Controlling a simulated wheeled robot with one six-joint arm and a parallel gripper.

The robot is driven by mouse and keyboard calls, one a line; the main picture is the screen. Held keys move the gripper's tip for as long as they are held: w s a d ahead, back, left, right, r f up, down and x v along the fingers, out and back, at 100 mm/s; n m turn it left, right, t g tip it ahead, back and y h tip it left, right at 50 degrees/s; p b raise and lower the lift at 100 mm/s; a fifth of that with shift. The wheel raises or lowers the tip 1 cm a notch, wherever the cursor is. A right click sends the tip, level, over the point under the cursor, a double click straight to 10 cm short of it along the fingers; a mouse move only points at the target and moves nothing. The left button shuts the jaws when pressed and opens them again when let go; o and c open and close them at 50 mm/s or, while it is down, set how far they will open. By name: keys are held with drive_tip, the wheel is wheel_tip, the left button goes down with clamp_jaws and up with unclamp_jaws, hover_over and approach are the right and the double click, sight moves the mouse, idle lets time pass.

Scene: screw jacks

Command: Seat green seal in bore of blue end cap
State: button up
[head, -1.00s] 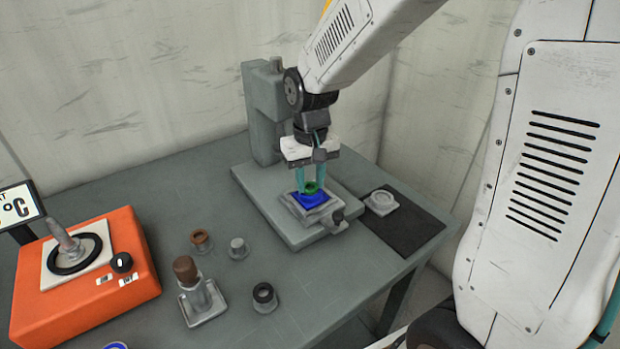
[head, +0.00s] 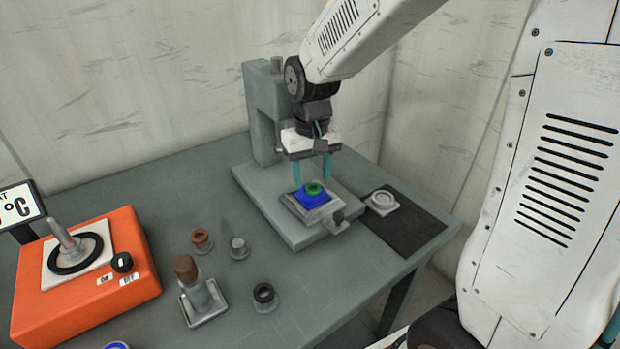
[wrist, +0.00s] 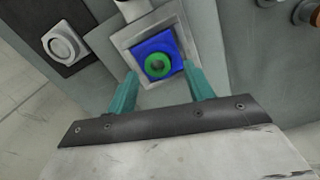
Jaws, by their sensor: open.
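The square blue cap (wrist: 173,49) rests in a grey square holder (head: 318,215) on the press base. My gripper (head: 312,172) is open and empty, above and slightly behind the cap. Its two teal fingers (wrist: 163,84) are spread wide, apart from the seal.
The press column (head: 265,110) stands behind my gripper. A pale round-centred part (head: 381,201) lies on a dark mat (head: 412,228) at right. Brown-topped, grey and black-ringed parts stand on the table at front left, beside an orange heater (head: 85,275).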

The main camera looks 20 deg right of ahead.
sight(312, 188)
wheel_tip(312, 188, up, 5)
drive_tip(key=shift+w+r, duration=0.1)
drive_tip(key=shift+r, duration=0.05)
drive_tip(key=s+d+r, duration=0.1)
drive_tip(key=s+r, duration=0.1)
drive_tip(key=s, duration=0.9)
drive_tip(key=s+d+r+t, duration=0.1)
drive_tip(key=s+d+r, duration=0.1)
drive_tip(key=s, duration=1)
drive_tip(key=shift+r, duration=0.45)
drive_tip(key=shift+t, duration=0.3)
